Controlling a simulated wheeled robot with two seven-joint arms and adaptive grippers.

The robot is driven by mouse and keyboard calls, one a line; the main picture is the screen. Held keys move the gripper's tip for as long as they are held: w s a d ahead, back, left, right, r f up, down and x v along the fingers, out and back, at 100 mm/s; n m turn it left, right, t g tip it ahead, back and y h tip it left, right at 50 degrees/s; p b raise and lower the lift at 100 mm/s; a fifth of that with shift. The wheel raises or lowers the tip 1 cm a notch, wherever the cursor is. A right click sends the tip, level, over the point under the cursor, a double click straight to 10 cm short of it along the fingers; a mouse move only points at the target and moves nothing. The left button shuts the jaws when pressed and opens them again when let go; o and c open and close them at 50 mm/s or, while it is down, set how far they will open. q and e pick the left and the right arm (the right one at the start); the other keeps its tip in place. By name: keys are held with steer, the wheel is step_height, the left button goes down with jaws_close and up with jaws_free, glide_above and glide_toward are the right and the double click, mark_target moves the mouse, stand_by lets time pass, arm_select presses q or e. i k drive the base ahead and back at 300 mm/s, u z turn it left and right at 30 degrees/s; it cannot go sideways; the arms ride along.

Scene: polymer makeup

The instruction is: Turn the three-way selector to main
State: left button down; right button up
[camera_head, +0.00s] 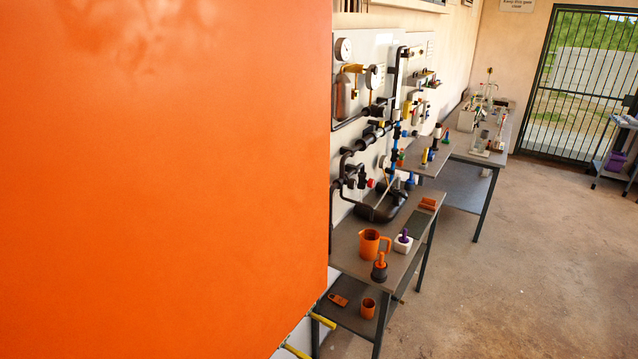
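A white wall panel (372,50) carries dark pipework (372,133) with gauges, valves and coloured knobs. Blue fittings (397,131) run along an upright pipe, and a red knob (371,183) sits lower on the pipework. The three-way selector is probably among these parts, but they are too small to tell which one it is, and its setting cannot be read. Neither of my grippers shows in the head view.
A large orange surface (160,180) fills the left half and hides what lies behind it. A workbench (345,242) below the panel holds an orange jug (372,245), a dark bottle (379,268) and a black basin (383,208). The floor (510,270) to the right is clear.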

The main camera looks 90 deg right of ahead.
mark_target(352, 182)
steer(key=z, duration=3.1)
steer(key=k, duration=0.5)
steer(key=z, duration=1.1)
steer(key=i, duration=4.65)
steer(key=u, duration=0.05)
